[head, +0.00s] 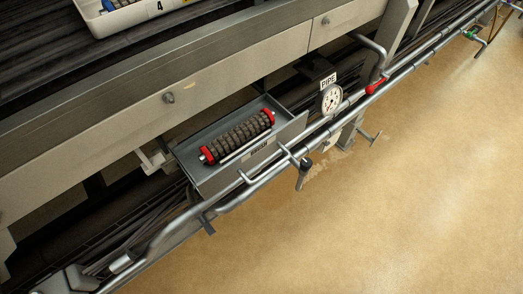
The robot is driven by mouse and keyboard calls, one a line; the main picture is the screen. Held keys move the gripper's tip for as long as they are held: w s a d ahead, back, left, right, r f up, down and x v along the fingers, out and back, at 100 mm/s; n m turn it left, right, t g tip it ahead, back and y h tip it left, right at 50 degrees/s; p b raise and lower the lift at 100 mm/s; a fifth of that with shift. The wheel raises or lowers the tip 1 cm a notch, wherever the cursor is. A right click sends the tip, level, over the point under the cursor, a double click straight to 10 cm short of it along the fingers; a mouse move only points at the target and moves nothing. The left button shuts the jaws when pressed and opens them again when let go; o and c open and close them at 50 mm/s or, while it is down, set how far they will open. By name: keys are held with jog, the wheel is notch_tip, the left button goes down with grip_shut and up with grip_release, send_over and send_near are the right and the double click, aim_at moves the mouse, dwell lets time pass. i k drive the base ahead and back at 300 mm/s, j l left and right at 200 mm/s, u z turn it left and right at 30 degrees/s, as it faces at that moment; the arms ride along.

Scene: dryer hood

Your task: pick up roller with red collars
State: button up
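The roller with red collars (238,137) lies in an open grey metal drawer or tray (217,182) near the middle of the head view. Its body is dark and ribbed, with a red collar at each end and a pale metal stub at its left end. It lies slanted, the right end higher in the picture. A thin light rod (243,150) runs along its front side. My gripper is not in view.
Metal pipes (232,202) run diagonally just in front of the tray, with a gauge (332,99), a red valve handle (376,86) and a black-knobbed valve (306,164). A long machine panel (120,120) rises behind. A white bin (130,17) sits above. The tan floor (400,210) is clear.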

aim_at(210, 153)
jog(key=k+u, duration=0.1)
jog(key=k, duration=0.55)
jog(key=u, duration=1.7)
jog(key=i+l+u, duration=0.1)
jog(key=l, duration=0.25)
jog(key=i+l+u, duration=0.1)
jog(key=i+l, duration=0.15)
jog(key=l, duration=0.15)
jog(key=i+l+u, duration=0.1)
jog(key=l, duration=0.25)
jog(key=i+l+u, duration=0.1)
jog(key=l, duration=0.75)
jog(key=k, duration=0.05)
